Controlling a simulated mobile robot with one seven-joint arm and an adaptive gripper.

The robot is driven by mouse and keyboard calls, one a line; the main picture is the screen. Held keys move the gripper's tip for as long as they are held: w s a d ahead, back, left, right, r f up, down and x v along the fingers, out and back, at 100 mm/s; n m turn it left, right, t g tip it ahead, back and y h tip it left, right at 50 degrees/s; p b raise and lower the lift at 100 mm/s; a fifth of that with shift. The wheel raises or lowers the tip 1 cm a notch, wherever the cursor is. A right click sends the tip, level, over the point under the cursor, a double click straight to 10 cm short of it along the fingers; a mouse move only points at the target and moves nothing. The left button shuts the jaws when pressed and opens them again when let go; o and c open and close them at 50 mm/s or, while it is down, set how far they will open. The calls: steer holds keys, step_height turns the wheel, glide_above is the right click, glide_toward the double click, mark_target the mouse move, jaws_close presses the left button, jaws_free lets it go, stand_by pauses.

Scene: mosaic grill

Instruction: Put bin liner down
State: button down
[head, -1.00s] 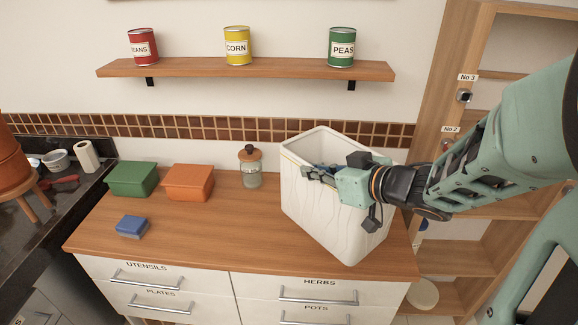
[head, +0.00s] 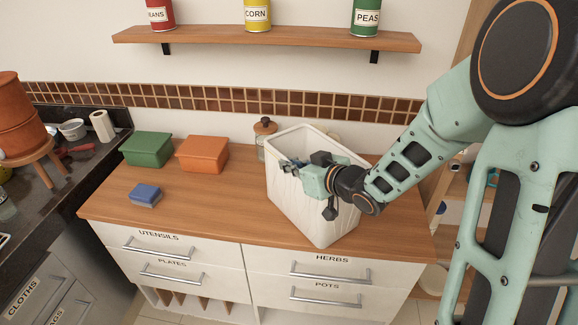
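The bin liner (head: 312,208) is the tall white, tapered, open-topped container with faint ribbed lines on its walls. It is over the right half of the wooden counter, its lower corner near the front edge. I cannot tell whether its base touches the wood. My gripper (head: 290,166) reaches in from the right and is at the liner's near rim, apparently shut on it. The fingertips are small and partly hidden by the gripper body and the rim.
The wooden counter (head: 190,208) also holds a green box (head: 148,150), an orange box (head: 202,156), a blue block (head: 145,195) and a jar (head: 264,132) partly hidden behind the liner. A shelf with cans (head: 265,38) hangs above.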

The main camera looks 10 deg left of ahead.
steer(key=shift+f, duration=0.15)
steer(key=c, duration=2.2)
jaws_free()
steer(key=shift+o, duration=0.2)
steer(key=shift+r, duration=0.35)
steer(key=p+v, duration=0.1)
steer(key=v, duration=1.1)
steer(key=shift+s+f, duration=0.1)
steer(key=shift+f, duration=0.05)
